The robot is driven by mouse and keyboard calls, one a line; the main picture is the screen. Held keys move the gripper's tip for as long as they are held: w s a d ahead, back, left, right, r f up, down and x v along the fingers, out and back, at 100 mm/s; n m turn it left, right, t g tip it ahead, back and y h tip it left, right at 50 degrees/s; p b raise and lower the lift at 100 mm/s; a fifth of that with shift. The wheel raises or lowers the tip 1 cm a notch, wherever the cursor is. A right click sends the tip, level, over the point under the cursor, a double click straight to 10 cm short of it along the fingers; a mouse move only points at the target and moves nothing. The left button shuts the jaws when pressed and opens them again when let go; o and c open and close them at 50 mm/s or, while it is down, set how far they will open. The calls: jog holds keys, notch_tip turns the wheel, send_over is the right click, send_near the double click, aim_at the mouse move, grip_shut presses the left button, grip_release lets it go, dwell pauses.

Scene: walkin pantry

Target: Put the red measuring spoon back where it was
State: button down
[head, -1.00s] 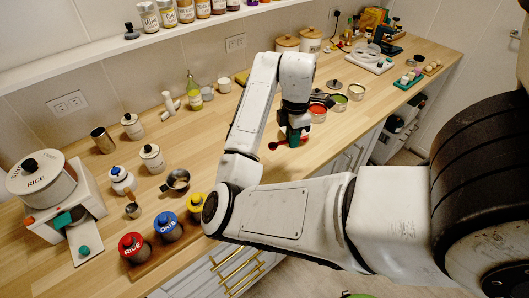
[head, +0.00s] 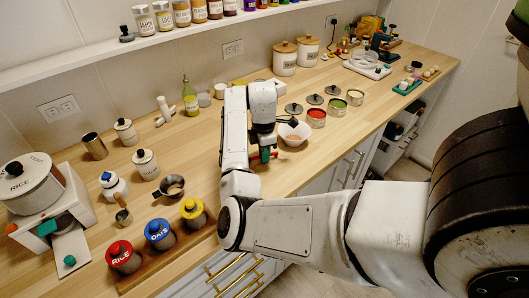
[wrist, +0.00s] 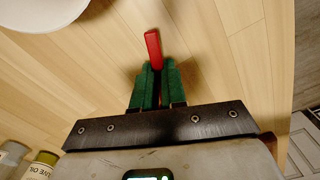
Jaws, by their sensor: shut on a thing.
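My gripper (head: 264,154) is low over the front part of the wooden counter, left of and in front of a white bowl. In the wrist view its green fingers (wrist: 154,85) are shut on the red measuring spoon (wrist: 153,48), whose red end sticks out beyond the fingertips. A bit of red also shows beside the gripper in the head view. The rest of the spoon is hidden by the fingers. I cannot tell whether it touches the counter.
The white bowl (head: 293,134) stands close by on the right. Open tins with red (head: 316,119), green (head: 337,107) and pale contents stand further right, their lids behind. A small pot (head: 172,187) and lidded jars (head: 193,213) stand left. Bare counter lies around my gripper.

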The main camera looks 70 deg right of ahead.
jog(key=shift+f, duration=0.25)
jog(key=shift+s+a+f, duration=0.15)
jog(key=shift+f, duration=0.4)
jog(key=c, duration=1.2)
grip_release()
jog(key=shift+s+f, duration=0.1)
jog(key=shift+f, duration=0.1)
jog(key=shift+r, duration=0.3)
jog(key=r, duration=0.4)
jog(key=r+p, duration=0.1)
jog(key=r, duration=0.4)
jog(key=r+p, duration=0.1)
jog(key=r, duration=0.3)
jog(key=shift+w+r, duration=0.15)
jog(key=shift+w, duration=0.15)
